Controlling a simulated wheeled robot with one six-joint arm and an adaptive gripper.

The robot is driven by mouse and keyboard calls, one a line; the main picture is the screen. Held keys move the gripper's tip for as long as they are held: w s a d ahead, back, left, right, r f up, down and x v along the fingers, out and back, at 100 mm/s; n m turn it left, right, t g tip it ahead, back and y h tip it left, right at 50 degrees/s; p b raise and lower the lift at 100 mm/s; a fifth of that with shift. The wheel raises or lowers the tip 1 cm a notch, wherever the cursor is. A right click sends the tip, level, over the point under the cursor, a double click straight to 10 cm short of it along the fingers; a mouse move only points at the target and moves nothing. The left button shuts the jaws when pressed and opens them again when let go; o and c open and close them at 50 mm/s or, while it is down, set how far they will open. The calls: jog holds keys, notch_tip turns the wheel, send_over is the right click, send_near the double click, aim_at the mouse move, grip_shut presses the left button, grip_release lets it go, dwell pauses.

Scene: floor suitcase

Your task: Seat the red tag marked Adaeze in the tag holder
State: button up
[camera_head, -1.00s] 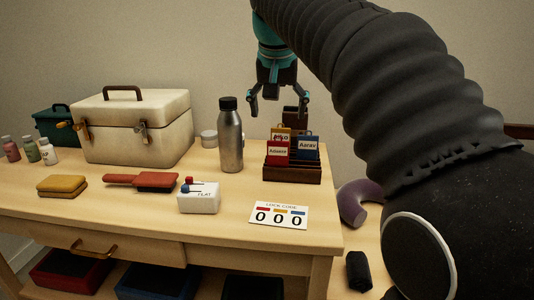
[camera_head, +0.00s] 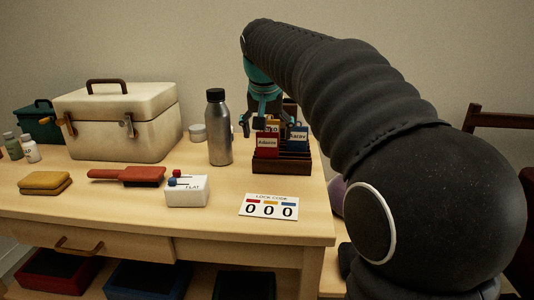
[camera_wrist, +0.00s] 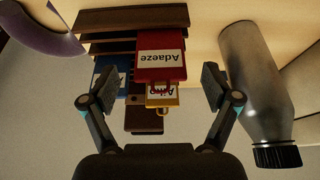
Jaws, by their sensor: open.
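The red tag marked Adaeze (camera_head: 267,143) stands upright in a dark wooden rack (camera_head: 283,167) on the table. The yellow tag (camera_head: 272,124) and the blue tag marked Aarav (camera_head: 298,136) stand by it in the rack. My gripper (camera_head: 262,120) is open and above the rack, close over the tags. In the wrist view the red tag (camera_wrist: 161,57) lies between the open fingers of my gripper (camera_wrist: 160,88), toward the picture's top, with nothing gripped. I cannot make out a separate tag holder.
A steel bottle (camera_head: 219,130) stands just left of the rack and near one finger in the wrist view. A lock code card (camera_head: 269,206), white box (camera_head: 187,190), red brush (camera_head: 130,176) and cream case (camera_head: 116,122) are also on the table.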

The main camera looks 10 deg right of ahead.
aim_at(267, 151)
jog(key=shift+x, duration=1.5)
jog(key=c, duration=1)
